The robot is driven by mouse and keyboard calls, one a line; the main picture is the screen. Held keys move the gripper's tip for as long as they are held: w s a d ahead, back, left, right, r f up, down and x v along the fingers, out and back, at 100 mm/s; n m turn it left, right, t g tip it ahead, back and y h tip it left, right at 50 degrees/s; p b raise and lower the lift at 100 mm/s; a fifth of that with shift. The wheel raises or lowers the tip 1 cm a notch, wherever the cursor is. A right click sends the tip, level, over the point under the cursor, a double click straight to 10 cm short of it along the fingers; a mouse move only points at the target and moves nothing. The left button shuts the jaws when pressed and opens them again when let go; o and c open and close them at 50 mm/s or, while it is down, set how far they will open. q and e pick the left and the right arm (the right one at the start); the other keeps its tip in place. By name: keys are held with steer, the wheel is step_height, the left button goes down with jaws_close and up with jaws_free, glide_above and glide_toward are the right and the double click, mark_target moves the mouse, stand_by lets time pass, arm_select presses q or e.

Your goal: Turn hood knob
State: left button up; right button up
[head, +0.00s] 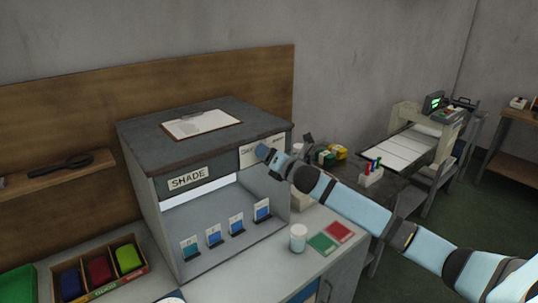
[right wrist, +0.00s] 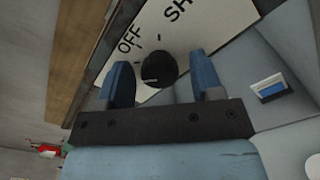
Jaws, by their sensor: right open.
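The hood is a dark grey box (head: 145,160) with a SHADE label (head: 188,178) on its front. In the right wrist view its round black knob (right wrist: 158,68) sits on a white plate (right wrist: 135,55) with OFF and part of another word. My right gripper (right wrist: 160,75) is open, with one blue finger on each side of the knob and a gap visible on both sides. In the head view my right gripper (head: 263,153) is at the hood's upper right front corner and hides the knob. My left gripper is not in view.
A clipboard (head: 202,123) lies on the hood. Several small blue and teal cards (head: 236,224) stand inside it. A white jar (head: 298,238) and green and red swatches (head: 322,243) lie on the counter to the right. A divided tray (head: 70,271) stands at left.

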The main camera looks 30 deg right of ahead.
steer(key=c, duration=0.9)
steer(key=shift+r+m+p, duration=0.15)
steer(key=shift+m+p, duration=3.55)
steer(key=shift+m, duration=6.3)
